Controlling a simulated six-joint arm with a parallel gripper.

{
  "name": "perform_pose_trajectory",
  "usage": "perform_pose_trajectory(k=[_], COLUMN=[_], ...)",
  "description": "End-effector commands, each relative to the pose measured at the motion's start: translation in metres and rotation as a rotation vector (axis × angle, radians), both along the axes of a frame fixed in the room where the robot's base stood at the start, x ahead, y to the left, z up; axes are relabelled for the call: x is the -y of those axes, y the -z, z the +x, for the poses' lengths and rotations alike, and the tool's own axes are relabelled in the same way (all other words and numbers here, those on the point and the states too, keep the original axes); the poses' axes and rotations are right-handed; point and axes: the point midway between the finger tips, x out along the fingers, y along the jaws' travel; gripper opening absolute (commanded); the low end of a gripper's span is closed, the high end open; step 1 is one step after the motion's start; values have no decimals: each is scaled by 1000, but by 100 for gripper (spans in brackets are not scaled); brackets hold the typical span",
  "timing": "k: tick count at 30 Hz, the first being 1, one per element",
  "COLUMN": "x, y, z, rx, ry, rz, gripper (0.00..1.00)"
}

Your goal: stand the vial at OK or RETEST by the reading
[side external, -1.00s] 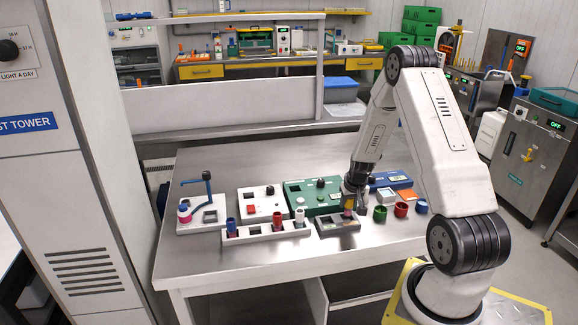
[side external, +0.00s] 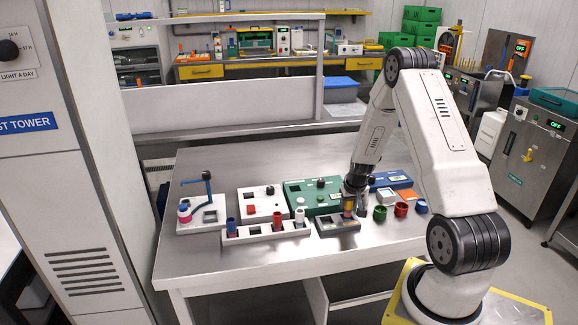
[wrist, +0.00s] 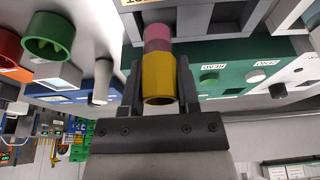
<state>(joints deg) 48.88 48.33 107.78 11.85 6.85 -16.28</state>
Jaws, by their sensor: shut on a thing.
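My gripper (side external: 349,197) is shut on a vial (side external: 348,207) with a yellow top and a pink lower part. In the wrist view the vial (wrist: 158,75) sits between the two fingers. It is at the dark grey two-socket block (side external: 326,227), over or in its right part; I cannot tell whether its foot is in a socket. The block's labels are too small to read. The green box (side external: 303,202) with a black knob stands behind the block; no reading is legible on it.
A long grey rack (side external: 256,233) with several coloured vials stands left of the block. Green (side external: 380,213), red (side external: 401,209) and blue (side external: 421,206) cups stand at the right. A white box with a red button (side external: 278,207) and a white stand with a blue arm (side external: 207,200) are further left.

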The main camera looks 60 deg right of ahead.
Motion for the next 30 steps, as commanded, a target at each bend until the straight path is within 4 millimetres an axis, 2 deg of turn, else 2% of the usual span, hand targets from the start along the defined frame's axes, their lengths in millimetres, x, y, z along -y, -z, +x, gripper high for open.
perform_pose_trajectory(k=[30], x=[0], y=[17], z=[0], rx=[1], ry=[0], rz=[-1], gripper=[0])
